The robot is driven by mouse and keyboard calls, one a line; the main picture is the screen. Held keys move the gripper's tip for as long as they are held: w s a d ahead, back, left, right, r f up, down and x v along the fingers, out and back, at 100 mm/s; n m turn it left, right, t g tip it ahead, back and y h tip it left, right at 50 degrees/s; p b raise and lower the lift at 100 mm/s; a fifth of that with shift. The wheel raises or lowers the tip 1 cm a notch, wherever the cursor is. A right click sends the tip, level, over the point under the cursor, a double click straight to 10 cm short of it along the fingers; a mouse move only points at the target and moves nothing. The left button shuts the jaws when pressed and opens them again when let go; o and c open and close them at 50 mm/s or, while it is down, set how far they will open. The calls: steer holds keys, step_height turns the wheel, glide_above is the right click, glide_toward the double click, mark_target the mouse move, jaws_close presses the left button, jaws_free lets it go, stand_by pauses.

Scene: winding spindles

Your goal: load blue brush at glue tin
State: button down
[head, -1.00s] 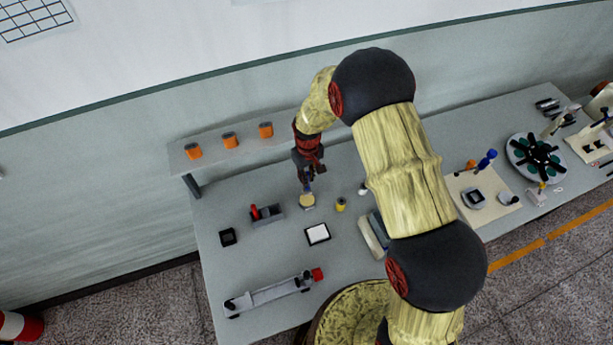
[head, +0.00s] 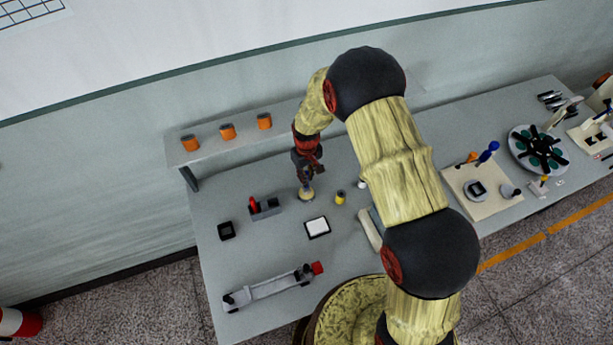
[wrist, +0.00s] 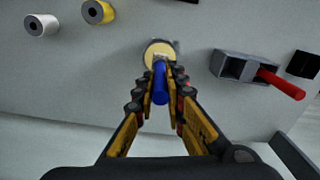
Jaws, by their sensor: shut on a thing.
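My gripper (head: 306,177) is shut on the blue brush (wrist: 160,88), whose blue handle stands between the fingers (wrist: 160,78) in the wrist view. The glue tin (head: 307,195) is a small round container with a pale yellowish top, on the grey bench just below the gripper. In the wrist view the glue tin (wrist: 158,50) lies straight beyond the fingertips, and the brush's lower end overlaps its top. The bristles are mostly hidden, so I cannot tell how deep they reach.
A grey holder (wrist: 237,67) with a red-handled tool (wrist: 282,85) stands beside the tin. A yellow spool (head: 340,197) and a black-edged white pad (head: 317,228) are nearby. A shelf (head: 210,150) with orange pieces is behind. The bench's front left holds a long grey fixture (head: 270,290).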

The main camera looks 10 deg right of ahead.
mark_target(306, 171)
steer(key=shift+s+f+b, duration=0.1)
steer(key=shift+f+b, duration=0.5)
stand_by(2.1)
steer(key=shift+r+p, duration=1.65)
steer(key=shift+r, duration=1.9)
